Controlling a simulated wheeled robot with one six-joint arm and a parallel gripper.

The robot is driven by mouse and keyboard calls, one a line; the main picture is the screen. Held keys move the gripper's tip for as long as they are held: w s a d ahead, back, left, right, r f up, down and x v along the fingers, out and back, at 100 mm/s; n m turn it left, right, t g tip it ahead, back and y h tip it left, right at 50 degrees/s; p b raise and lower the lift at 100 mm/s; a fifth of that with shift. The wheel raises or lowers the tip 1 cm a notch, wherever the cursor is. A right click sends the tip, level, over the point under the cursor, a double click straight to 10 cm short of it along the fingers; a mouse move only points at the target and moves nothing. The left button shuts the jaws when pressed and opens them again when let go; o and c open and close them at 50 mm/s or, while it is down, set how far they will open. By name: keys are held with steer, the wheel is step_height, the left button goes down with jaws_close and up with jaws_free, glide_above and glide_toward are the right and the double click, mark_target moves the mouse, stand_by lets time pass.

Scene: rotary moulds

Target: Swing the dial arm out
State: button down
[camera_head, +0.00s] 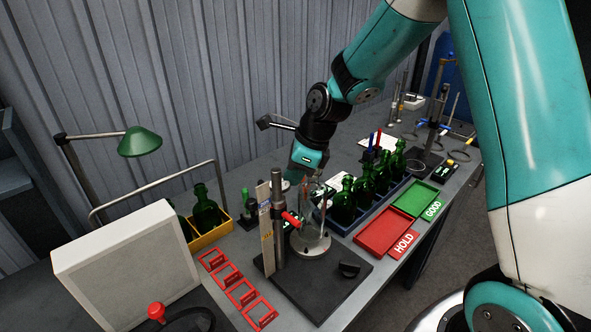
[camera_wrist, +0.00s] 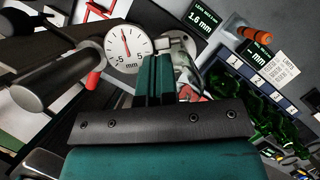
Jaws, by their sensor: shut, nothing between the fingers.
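A round white dial gauge (camera_wrist: 127,48) with a needle and marks of -5 and 5 shows in the wrist view, just left of my fingertips. A stand with a grey post (camera_head: 278,225) rises from a dark base plate in the head view, with a red lever (camera_head: 291,218) on it. The arm that carries the dial is not clearly visible in either view. My gripper (camera_wrist: 157,60) is shut and empty, its green fingers together beside the dial. I cannot tell whether they touch it. In the head view my gripper is beyond the post, its tips partly hidden.
Green bottles (camera_head: 365,187) stand in a blue crate close right of the stand. A red HOLD tray (camera_head: 383,232) and a green GOOD tray (camera_head: 415,198) lie nearer the edge. A yellow crate (camera_head: 211,236), red frames (camera_head: 240,291) and a pale box (camera_head: 130,268) are at left.

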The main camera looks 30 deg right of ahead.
steer(key=shift+w+a+n+p, duration=0.25)
steer(key=shift+w+n+p, duration=0.05)
steer(key=shift+n+p, duration=0.3)
steer(key=n+p, duration=0.1)
steer(key=w+a+n+g+p, duration=0.1)
steer(key=n, duration=0.1)
steer(key=shift+w+a+r+g+y, duration=0.1)
steer(key=shift+a+g+y, duration=0.15)
steer(key=shift+g+y, duration=0.05)
steer(key=shift+w+a+p, duration=0.15)
steer(key=shift+a+p, duration=0.15)
steer(key=shift+p, duration=0.1)
steer(key=shift+a, duration=0.1)
stand_by(0.5)
